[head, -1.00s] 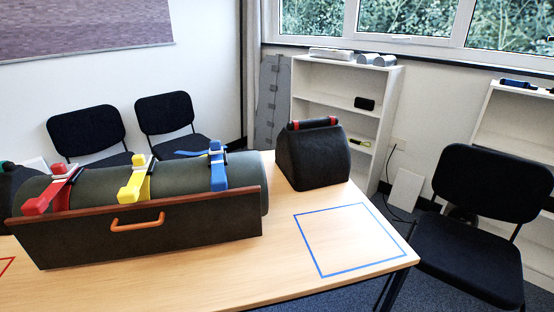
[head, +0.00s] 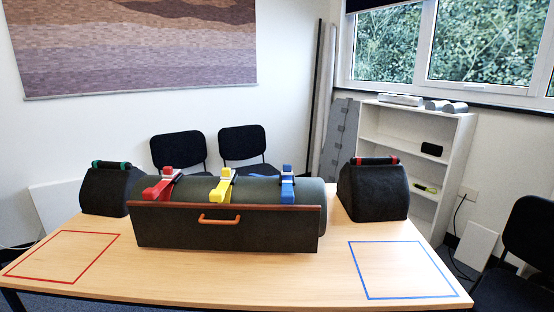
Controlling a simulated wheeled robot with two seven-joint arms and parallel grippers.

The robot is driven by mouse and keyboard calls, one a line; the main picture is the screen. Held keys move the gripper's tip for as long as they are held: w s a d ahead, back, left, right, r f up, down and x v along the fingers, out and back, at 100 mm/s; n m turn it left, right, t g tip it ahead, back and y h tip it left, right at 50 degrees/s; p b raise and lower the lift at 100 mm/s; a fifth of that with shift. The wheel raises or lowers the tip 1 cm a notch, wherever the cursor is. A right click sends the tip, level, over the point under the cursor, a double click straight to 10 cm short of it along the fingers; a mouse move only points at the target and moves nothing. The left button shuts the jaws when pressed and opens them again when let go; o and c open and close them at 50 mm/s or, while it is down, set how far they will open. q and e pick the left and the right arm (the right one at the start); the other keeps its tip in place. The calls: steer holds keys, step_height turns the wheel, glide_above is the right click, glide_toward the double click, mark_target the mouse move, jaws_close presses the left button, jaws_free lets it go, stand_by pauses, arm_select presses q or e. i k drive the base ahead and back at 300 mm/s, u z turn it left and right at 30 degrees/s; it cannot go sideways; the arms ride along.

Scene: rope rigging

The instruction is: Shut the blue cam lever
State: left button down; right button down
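The blue cam lever (head: 287,190) is on the blue strap around the right part of a dark grey-green roll (head: 257,189). The lever hangs at the front of the roll, just above the brown top edge of the box. I cannot tell from here whether it is fully shut. A yellow lever (head: 221,189) and a red lever (head: 157,191) sit on their own straps to its left. The roll lies in a dark box (head: 230,228) with an orange handle (head: 219,220). Neither of my grippers is in view.
A dark bag with a red-ended handle (head: 372,190) stands right of the box, and one with a green-ended handle (head: 108,190) stands left. Red (head: 62,255) and blue (head: 405,270) outlined squares on the wooden table (head: 240,275) are empty. Chairs stand behind.

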mark_target(286, 168)
steer(key=u, duration=1.05)
steer(key=i, duration=0.8)
steer(key=z, duration=1.55)
